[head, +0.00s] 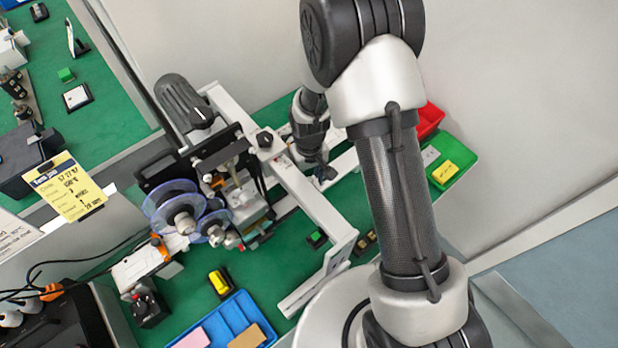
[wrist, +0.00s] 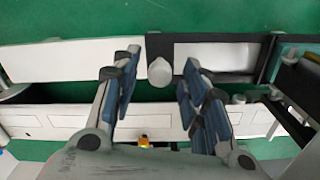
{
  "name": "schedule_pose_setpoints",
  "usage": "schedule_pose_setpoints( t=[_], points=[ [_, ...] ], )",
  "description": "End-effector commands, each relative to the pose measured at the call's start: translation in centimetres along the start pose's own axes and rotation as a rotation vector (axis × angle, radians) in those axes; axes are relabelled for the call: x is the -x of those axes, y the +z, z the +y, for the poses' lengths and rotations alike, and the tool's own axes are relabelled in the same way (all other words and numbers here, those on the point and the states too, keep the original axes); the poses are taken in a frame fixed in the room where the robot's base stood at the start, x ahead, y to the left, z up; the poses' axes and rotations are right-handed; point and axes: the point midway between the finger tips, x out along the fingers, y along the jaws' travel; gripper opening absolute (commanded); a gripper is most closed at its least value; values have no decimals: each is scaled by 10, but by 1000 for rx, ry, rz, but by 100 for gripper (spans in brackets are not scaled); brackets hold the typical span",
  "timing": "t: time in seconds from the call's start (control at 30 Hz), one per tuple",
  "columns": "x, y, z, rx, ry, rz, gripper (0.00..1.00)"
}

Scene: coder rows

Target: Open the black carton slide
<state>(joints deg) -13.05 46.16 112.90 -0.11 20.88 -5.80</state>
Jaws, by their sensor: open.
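My gripper (wrist: 161,62) is open in the wrist view, with blue-padded fingers pointing at the machine and nothing between them touching. The right finger covers part of the frame's lower left. In the head view my gripper (head: 325,173) is small, low over the white rail behind the machine's beam, and the slide cannot be made out.
White rails (wrist: 60,62) run along both sides in the wrist view. The coding machine (head: 215,165) with purple reels and a white beam (head: 310,195) stands left of my gripper. Red and green trays (head: 450,165) lie right; a blue tray (head: 235,325) is in front.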

Motion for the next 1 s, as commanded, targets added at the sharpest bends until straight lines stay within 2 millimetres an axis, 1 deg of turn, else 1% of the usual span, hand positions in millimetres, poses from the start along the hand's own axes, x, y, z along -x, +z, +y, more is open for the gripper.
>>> schedule_pose_setpoints(
  t=[0.27,0.87,1.0],
  points=[
    [-1,0,0,0,0,0,41],
    [-1,0,0,0,0,0,1],
    [-1,0,0,0,0,-1,0]
  ],
)
